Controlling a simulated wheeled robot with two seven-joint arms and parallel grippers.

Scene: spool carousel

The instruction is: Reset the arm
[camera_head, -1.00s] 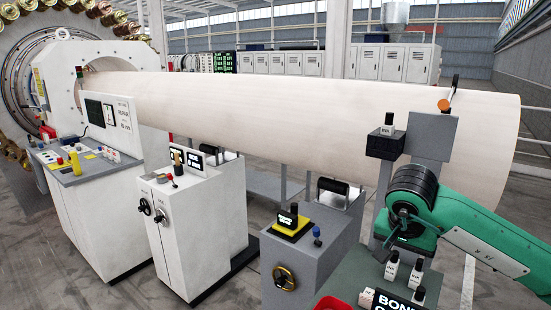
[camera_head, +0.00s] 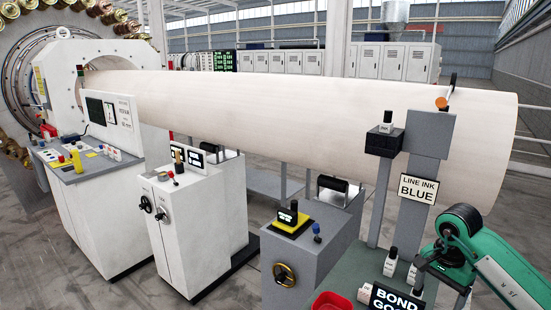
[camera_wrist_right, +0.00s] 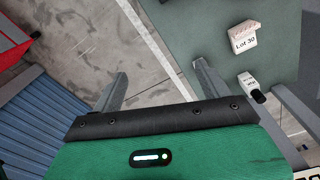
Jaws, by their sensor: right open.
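My right arm (camera_head: 492,264), green with a dark joint, reaches in from the lower right in the head view, low over the green-topped bench. My right gripper (camera_wrist_right: 160,82) shows in the right wrist view with its two grey fingers wide apart and nothing between them. Below the fingers are grey floor and part of the bench top. In the head view the arm's end is near the bench's right side, and its fingers are not clearly seen. My left gripper is in neither view.
The bench holds small white bottles (camera_head: 390,262), a BOND sign (camera_head: 396,300) and a red bin (camera_head: 332,301). A LINE INK BLUE sign (camera_head: 418,189) hangs on a grey post. A long pale cylinder (camera_head: 300,115) spans behind. The wrist view shows a Lot 30 label (camera_wrist_right: 243,38).

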